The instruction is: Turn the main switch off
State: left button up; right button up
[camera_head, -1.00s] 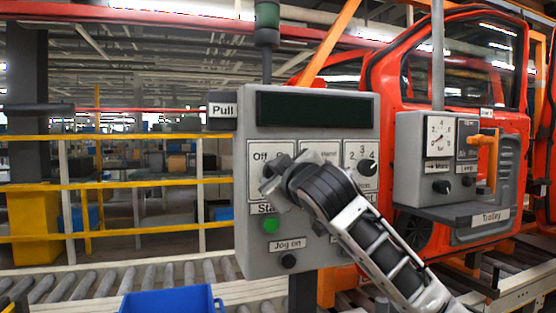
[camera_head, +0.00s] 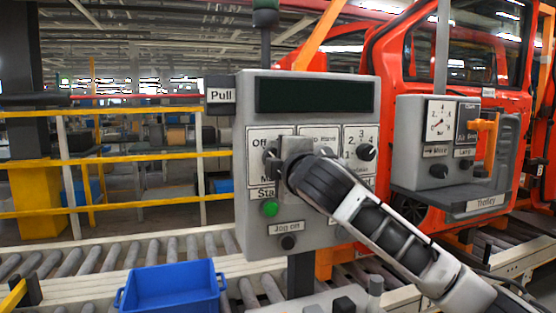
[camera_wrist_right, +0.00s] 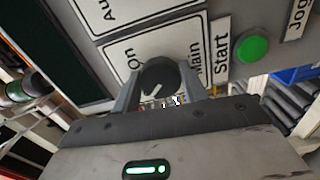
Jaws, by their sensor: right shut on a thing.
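The main switch (camera_wrist_right: 157,78) is a dark round knob with a white pointer line, on a white plate marked "Main" on the grey control panel (camera_head: 308,238). In the right wrist view its pointer is tilted, and "On" can be read beside it. My right gripper (camera_wrist_right: 160,92) has one finger on each side of the knob and is shut on it. In the head view my right gripper (camera_head: 274,158) reaches the panel from the lower right and hides most of the switch; "Off" shows above it. My left gripper is not in view.
A green start button (camera_head: 270,209) and a black jog knob (camera_head: 288,242) sit below the switch. A numbered selector (camera_head: 366,153) is to its right. A grey trolley box (camera_head: 438,150) stands right of the panel. A blue crate (camera_head: 172,290) is at the lower left.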

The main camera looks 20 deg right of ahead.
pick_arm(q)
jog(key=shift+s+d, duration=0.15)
pick_arm(e)
jog(key=shift+n, duration=0.5)
jog(key=o, duration=1)
jog(key=shift+c, duration=0.2)
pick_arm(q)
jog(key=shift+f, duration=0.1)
pick_arm(e)
jog(key=shift+s, duration=0.1)
pick_arm(q)
jog(key=b, duration=0.1)
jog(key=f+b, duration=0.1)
jog(key=b, duration=0.1)
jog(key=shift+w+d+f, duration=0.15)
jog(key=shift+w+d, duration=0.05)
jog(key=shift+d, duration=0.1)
pick_arm(e)
jog(key=s, duration=1.5)
jog(key=shift+s+d, duration=0.3)
jog(key=shift+s, duration=0.05)
